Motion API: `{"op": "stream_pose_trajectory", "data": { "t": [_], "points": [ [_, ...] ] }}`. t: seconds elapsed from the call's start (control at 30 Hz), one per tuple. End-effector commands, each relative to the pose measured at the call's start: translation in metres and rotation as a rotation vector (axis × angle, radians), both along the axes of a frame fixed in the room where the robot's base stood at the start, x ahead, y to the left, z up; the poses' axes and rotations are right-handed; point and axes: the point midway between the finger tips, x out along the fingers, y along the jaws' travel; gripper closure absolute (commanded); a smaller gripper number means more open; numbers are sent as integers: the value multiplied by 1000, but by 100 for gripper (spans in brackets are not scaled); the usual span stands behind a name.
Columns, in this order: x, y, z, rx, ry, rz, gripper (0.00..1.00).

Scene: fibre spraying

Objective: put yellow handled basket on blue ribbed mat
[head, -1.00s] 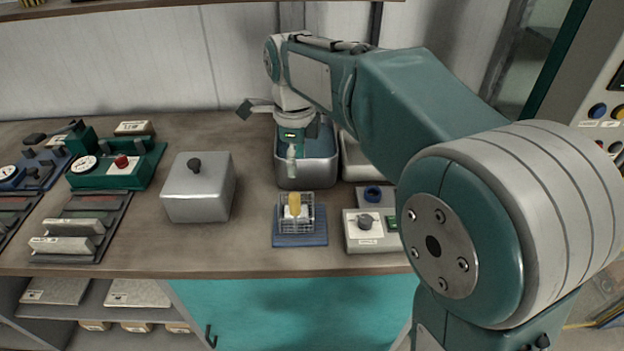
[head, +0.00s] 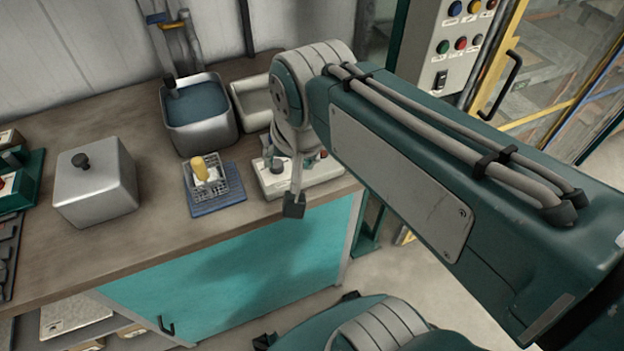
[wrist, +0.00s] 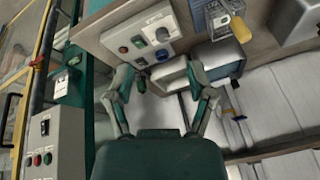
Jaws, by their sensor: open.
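The wire basket (head: 208,180) with its yellow handle (head: 199,168) stands upright on the blue ribbed mat (head: 230,200) near the bench's front edge. White pieces show inside it. In the wrist view the basket (wrist: 220,17) is at the top, partly cut off by the frame. My gripper (wrist: 159,72) is open and empty, its two fingers spread wide. In the head view it hangs over the front edge of the grey control box, to the right of the basket and apart from it. There, its far finger is mostly hidden by my wrist.
The grey control box (head: 272,189) stands right of the mat. A metal tank (head: 205,135) of blue liquid is behind the basket, with a pale tray (head: 248,108) beside it. A lidded metal box (head: 110,195) stands left. Bare bench lies between the box and mat.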

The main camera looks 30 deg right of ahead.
Motion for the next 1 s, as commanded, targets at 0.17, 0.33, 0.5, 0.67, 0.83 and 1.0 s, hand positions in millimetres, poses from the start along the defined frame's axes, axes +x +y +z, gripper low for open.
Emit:
{"op": "stream_pose_trajectory", "data": {
  "t": [0.17, 0.33, 0.5, 0.67, 0.83, 1.0],
  "points": [
    [-33, -15, -18, -133, -83, 250, 31],
    [-44, -19, -26, -196, -110, 357, 31],
    [-44, -19, -26, -201, -110, 367, 31],
    [-44, -19, -26, -200, -110, 365, 31],
    [-44, -19, -26, -200, -110, 365, 31],
    [-44, -19, -26, -199, -110, 364, 31]
  ]
}}
